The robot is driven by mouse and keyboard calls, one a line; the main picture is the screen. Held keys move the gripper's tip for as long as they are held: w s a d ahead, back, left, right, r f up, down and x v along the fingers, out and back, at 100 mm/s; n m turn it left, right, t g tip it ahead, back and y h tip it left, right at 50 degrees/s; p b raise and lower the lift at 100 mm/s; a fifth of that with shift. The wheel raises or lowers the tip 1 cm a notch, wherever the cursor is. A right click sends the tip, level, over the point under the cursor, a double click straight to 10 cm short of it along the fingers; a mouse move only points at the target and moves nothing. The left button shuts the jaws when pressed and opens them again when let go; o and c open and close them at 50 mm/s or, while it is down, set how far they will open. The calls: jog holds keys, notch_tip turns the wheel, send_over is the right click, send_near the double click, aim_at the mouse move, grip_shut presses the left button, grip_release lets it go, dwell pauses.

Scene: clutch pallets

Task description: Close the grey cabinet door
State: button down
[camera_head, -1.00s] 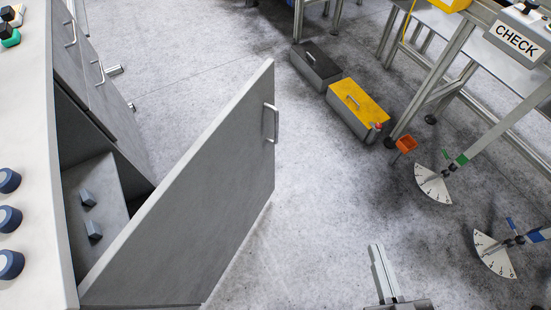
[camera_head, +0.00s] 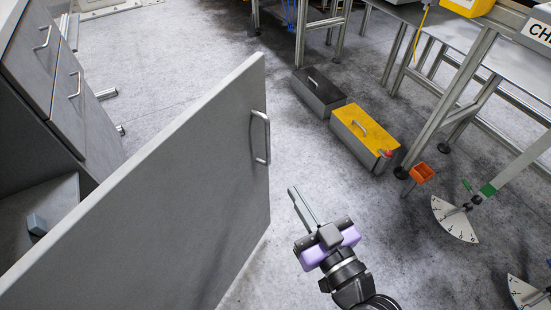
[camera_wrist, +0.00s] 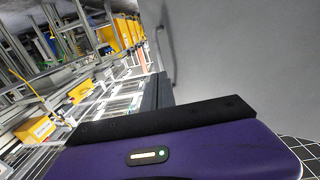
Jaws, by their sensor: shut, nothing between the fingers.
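The grey cabinet door (camera_head: 170,195) stands wide open, swung out from the cabinet (camera_head: 50,100) at the left of the head view. Its bar handle (camera_head: 261,138) is near the free edge, on the face toward my gripper. My gripper (camera_head: 298,190) is shut and empty, to the right of the door and below the handle in the picture, with a gap of floor showing between. In the wrist view the door (camera_wrist: 245,50) fills the upper right, its handle (camera_wrist: 162,48) at the door's left, beyond my fingers (camera_wrist: 157,90). Contact with the door cannot be told there.
A black box (camera_head: 319,91) and a yellow-topped box (camera_head: 364,137) stand on the floor beyond the door. Floor between is clear.

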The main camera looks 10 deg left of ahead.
aim_at(269, 150)
jog(key=x, duration=1)
jog(key=shift+w+a+p, duration=0.1)
jog(key=shift+w+p, duration=0.2)
jog(key=shift+p, duration=0.05)
jog(key=shift+w+a+f, duration=0.1)
jog(key=shift+w, duration=0.05)
